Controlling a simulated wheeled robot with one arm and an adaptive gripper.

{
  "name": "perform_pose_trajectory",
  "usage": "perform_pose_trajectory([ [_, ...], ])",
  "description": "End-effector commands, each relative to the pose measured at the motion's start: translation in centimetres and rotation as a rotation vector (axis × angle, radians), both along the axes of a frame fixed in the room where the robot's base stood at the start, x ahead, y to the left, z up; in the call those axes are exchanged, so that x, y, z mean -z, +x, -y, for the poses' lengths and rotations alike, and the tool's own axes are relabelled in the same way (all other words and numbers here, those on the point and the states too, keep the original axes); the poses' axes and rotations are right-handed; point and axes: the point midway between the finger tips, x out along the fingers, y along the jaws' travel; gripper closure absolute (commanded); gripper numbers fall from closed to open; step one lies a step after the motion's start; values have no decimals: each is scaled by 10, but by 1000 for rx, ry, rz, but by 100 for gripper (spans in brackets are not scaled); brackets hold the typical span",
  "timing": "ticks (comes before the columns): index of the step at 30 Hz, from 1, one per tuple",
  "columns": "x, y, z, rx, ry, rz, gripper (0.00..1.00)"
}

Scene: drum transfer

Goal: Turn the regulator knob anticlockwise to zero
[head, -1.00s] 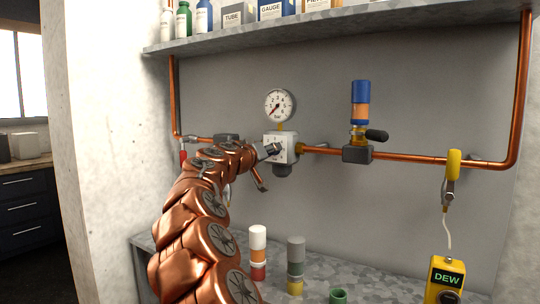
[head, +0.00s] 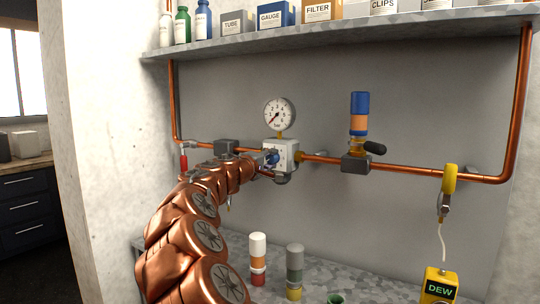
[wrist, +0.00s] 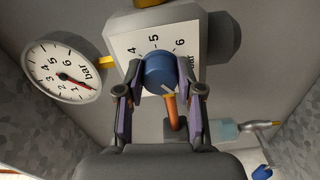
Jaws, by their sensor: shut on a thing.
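The regulator is a white block (head: 293,149) on the copper pipe, with a blue knob (head: 271,157) on its front. The knob also shows in the wrist view (wrist: 160,70), in front of a white plate numbered up to 6. A pale mark shows at the knob's lower edge. My gripper (head: 265,163) is at the knob. In the wrist view its two fingers (wrist: 160,90) are on either side of the knob, shut on it. The round gauge (head: 279,113) sits above the block, its red needle pointing lower left, near the scale's low end.
A blue and orange cylinder (head: 359,117) with a black-handled valve stands on the pipe to the right. A yellow clip (head: 449,180) and a DEW meter (head: 440,286) are further right. Several cylinders (head: 294,270) stand below. A shelf (head: 340,35) runs above.

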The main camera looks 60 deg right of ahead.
Motion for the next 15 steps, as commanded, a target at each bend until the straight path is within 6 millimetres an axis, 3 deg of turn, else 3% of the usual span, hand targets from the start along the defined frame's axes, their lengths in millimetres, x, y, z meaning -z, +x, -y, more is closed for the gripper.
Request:
perform_pose_trajectory([
  [15,-1,-1,0,1,-6,-155,98],
])
